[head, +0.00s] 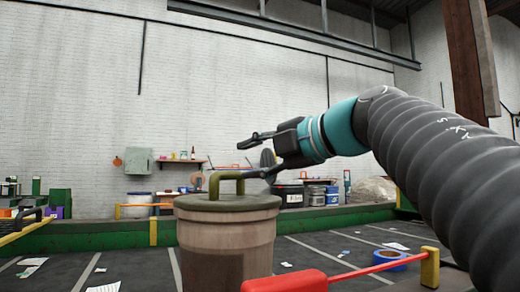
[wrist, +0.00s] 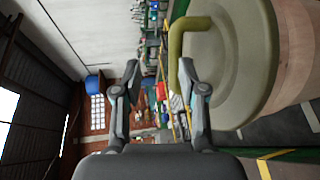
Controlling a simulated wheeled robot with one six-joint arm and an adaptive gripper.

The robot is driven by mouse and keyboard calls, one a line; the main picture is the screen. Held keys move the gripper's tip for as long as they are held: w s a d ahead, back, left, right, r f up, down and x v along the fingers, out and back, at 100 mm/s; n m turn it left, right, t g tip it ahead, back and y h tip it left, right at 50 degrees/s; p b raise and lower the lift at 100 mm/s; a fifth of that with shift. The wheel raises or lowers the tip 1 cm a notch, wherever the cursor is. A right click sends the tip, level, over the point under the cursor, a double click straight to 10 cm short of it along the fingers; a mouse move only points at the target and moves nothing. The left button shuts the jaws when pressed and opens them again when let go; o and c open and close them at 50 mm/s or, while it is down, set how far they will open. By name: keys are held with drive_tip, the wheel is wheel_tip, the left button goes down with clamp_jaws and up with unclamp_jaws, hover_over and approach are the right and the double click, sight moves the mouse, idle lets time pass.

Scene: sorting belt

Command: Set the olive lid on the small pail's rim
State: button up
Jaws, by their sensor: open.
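The olive lid (head: 228,203) lies flat on the rim of the small pail (head: 226,243), which stands upright and is tan-brown. Its arched olive handle (head: 227,176) points up. In the wrist view the lid (wrist: 240,60) and its handle (wrist: 178,45) are at the upper right, with part of the pail (wrist: 302,50) beyond. My gripper (head: 258,153) is open and empty, just above and right of the handle. In the wrist view my gripper (wrist: 160,75) has its right finger close to the handle; I cannot tell whether they touch.
A red bar with a yellow post (head: 430,267) crosses the front right. A blue tape roll (head: 390,260) and paper scraps lie on the dark belt. A green edge (head: 100,235) runs along the back, with buckets (head: 315,195) and shelves by the wall.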

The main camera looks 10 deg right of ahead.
drive_tip(key=v, duration=0.6)
drive_tip(key=shift+s, duration=0.15)
drive_tip(key=shift+d, duration=0.1)
idle(0.3)
